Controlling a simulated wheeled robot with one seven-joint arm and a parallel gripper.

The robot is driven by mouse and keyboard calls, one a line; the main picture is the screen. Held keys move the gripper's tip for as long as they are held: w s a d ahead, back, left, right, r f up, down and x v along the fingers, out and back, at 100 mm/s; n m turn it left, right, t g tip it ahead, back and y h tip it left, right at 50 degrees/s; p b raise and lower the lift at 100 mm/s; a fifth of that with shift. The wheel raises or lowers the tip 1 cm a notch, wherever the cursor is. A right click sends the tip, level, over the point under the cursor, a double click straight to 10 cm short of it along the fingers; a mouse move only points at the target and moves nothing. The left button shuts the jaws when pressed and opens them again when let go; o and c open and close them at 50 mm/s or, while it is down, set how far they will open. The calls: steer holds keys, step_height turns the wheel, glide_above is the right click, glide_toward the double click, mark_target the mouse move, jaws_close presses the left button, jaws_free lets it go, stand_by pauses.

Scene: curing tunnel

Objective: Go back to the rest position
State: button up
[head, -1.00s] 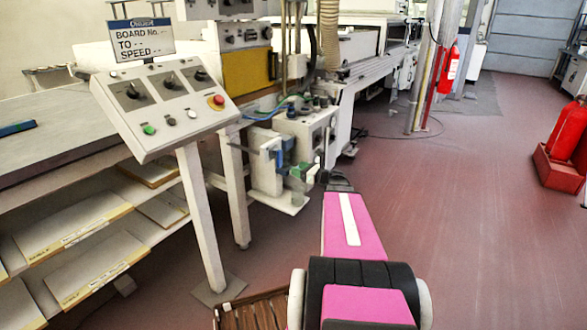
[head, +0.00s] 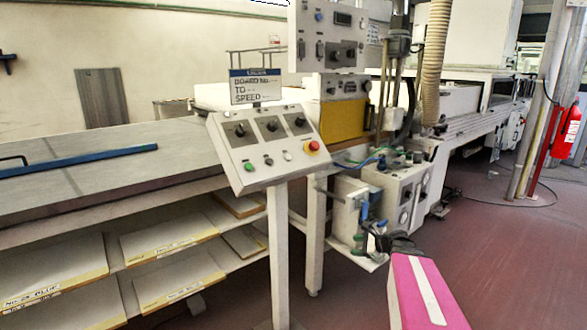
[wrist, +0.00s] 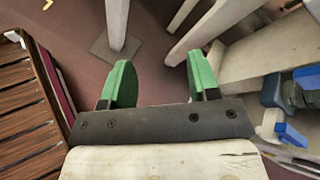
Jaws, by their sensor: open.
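My gripper shows in the wrist view (wrist: 158,85) with its two green fingers apart and nothing between them. Below the fingers there is reddish floor, with the foot plate of a white post (wrist: 117,50) just beyond the left finger. In the head view my pink arm (head: 425,290) reaches in from the lower right. My gripper is hard to make out there, small and partly hidden by the arm, in front of the machine's lower unit.
The control panel (head: 265,146) stands on a white post left of my arm. A long bench (head: 110,165) with shelves of boards fills the left. The lower machine unit (head: 395,190) is close behind my arm. A red extinguisher (head: 565,132) hangs at right. Floor at lower right is clear.

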steer(key=s+a+f+n+g+h, duration=0.2)
steer(key=s+n+h, duration=0.3)
steer(key=s+n, duration=0.3)
steer(key=s+a+f+n+g+h, duration=0.3)
steer(key=s+a+n+g+h, duration=0.2)
steer(key=n, duration=0.5)
steer(key=s, duration=0.2)
steer(key=shift+s+f+n, duration=0.25)
steer(key=shift+s+n, duration=0.05)
steer(key=shift+s, duration=0.1)
